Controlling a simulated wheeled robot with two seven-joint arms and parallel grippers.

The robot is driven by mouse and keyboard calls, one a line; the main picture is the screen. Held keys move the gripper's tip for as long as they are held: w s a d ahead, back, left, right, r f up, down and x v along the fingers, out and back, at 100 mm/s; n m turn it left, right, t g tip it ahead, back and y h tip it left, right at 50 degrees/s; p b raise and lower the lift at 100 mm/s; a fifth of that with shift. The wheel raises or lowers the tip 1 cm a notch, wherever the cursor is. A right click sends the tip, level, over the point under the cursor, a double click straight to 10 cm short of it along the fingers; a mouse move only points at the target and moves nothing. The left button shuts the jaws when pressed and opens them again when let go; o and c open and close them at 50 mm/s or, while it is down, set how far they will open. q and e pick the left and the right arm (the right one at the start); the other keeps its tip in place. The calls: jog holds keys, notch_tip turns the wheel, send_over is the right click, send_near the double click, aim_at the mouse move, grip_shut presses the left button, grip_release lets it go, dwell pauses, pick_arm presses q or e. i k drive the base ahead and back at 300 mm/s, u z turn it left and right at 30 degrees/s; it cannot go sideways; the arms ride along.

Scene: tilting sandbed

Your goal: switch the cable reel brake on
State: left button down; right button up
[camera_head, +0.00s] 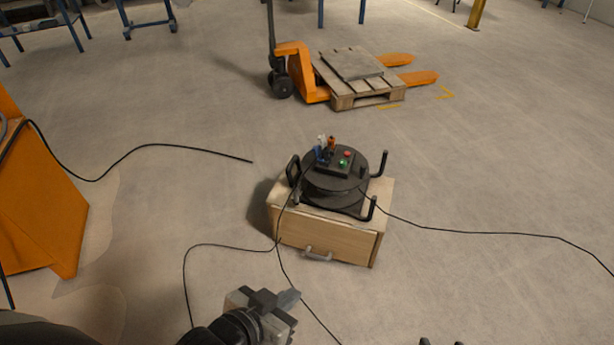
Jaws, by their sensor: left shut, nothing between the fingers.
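The black cable reel (336,182) sits on a light wooden box (325,240) in the middle of the view. On its top is a dark control panel (333,164) with a red button (347,154), a green button (343,163), and small blue, orange and white parts at its left end. I cannot tell which of these is the brake. My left gripper (289,298) is at the bottom, in front of the box and apart from it, shut and empty. Two dark tips at the bottom edge may be my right gripper (440,342), mostly cut off.
Black cables (470,232) trail over the floor on both sides of the box, and one passes near my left gripper. An orange panel (38,200) stands at the left. A pallet truck (300,70) with a wooden pallet (362,92) stands behind. The floor right of the box is mostly clear.

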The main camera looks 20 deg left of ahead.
aim_at(297, 198)
jog(key=u, duration=1)
jog(key=i, duration=1.05)
jog(key=z, duration=1.35)
